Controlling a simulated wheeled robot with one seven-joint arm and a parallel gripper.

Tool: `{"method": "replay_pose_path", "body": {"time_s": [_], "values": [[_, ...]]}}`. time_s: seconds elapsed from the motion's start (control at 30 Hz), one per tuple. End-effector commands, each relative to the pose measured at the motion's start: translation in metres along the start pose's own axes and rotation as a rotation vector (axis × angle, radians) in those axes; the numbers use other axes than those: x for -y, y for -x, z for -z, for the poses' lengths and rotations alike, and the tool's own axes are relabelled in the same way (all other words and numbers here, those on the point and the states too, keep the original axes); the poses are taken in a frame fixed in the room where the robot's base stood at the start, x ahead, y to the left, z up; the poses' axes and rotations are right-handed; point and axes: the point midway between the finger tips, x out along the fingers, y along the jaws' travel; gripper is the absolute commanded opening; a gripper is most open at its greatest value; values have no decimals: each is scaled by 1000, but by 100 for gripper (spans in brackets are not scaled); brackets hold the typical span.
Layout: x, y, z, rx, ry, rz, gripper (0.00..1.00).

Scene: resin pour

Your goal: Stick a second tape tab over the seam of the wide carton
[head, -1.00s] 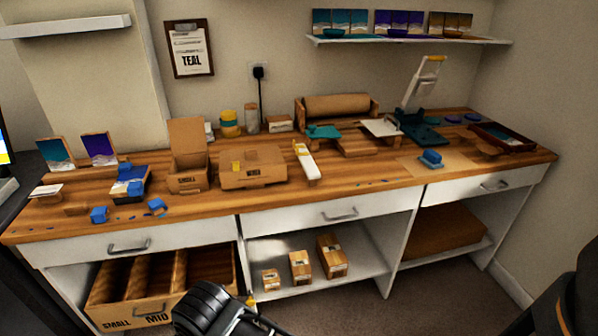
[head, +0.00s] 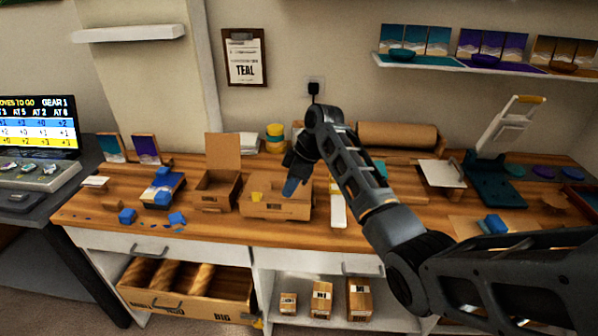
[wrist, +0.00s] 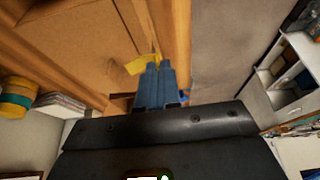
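The wide carton (head: 262,210) is a low brown box with its lid closed, on the bench beside the open small carton. One yellow tape tab (head: 257,196) sits on its front left; a yellow patch (wrist: 137,66) shows on the cardboard in the wrist view. My gripper (head: 289,188) is over the carton's right part, blue fingers pointing down. In the wrist view its fingers (wrist: 159,66) are close together, with a thin yellow sliver of tape (wrist: 155,47) at their tips. Whether that sliver touches the carton I cannot tell.
The small carton (head: 216,190) stands open to the left with its lid raised. A long white item (head: 338,207) lies just right of the wide carton. A brown paper roll (head: 397,135) is behind. Blue pieces (head: 127,216) lie at the bench's left.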

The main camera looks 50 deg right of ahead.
Motion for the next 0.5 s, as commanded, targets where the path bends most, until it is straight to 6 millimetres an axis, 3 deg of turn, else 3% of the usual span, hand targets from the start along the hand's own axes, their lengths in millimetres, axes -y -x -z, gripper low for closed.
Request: {"method": "replay_pose_path", "body": {"time_s": [0.17,0.5], "values": [[-11,14,-1,0,31,14,0],[-11,-7,-10,1,33,14,0]]}}
